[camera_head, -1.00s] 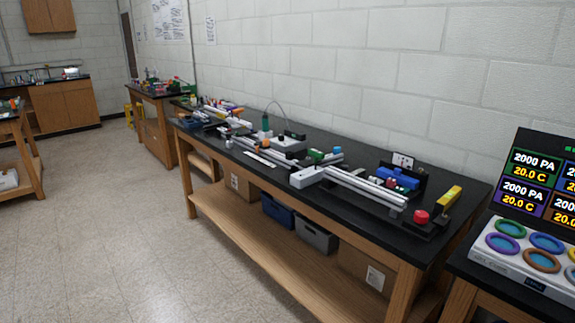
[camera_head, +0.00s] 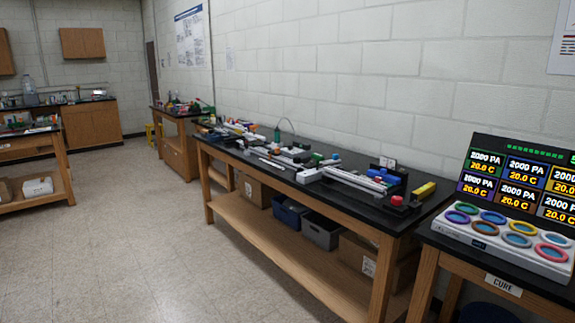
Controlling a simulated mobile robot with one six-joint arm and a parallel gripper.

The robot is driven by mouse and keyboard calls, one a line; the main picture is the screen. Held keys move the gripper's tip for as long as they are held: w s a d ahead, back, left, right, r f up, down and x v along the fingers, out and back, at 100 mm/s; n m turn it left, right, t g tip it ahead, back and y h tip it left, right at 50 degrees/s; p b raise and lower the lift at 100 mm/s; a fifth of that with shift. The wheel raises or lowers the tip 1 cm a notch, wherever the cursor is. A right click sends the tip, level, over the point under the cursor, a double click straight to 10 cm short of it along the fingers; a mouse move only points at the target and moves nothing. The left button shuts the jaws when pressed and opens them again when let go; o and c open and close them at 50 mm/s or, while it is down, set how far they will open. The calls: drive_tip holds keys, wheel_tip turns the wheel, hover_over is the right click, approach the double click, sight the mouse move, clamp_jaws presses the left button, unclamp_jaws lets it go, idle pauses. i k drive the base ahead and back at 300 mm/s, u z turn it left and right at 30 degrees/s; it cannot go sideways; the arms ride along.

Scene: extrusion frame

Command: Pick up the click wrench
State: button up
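I cannot make out a click wrench for certain at this distance. A yellow-handled tool (camera_head: 424,190) lies at the right end of the long black workbench (camera_head: 350,210), behind a red knob (camera_head: 397,200); whether it is the wrench I cannot tell. Aluminium extrusion rails (camera_head: 352,182) lie along the same bench, with a white block (camera_head: 309,176) at their left end. My gripper and arm do not show in the head view.
A cure station (camera_head: 495,229) with coloured rings and a screen (camera_head: 520,180) stands at the right. Bins (camera_head: 322,231) and boxes sit on the long bench's lower shelf (camera_head: 290,254). Another bench (camera_head: 60,165) is at the far left. The floor (camera_head: 130,255) at left is clear.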

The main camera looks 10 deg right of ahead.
sight(318, 157)
drive_tip(key=u, duration=0.2)
drive_tip(key=i, duration=0.65)
drive_tip(key=u, duration=0.55)
drive_tip(key=i, duration=2.35)
drive_tip(key=z, duration=0.35)
drive_tip(key=i, duration=0.75)
drive_tip(key=z, duration=0.2)
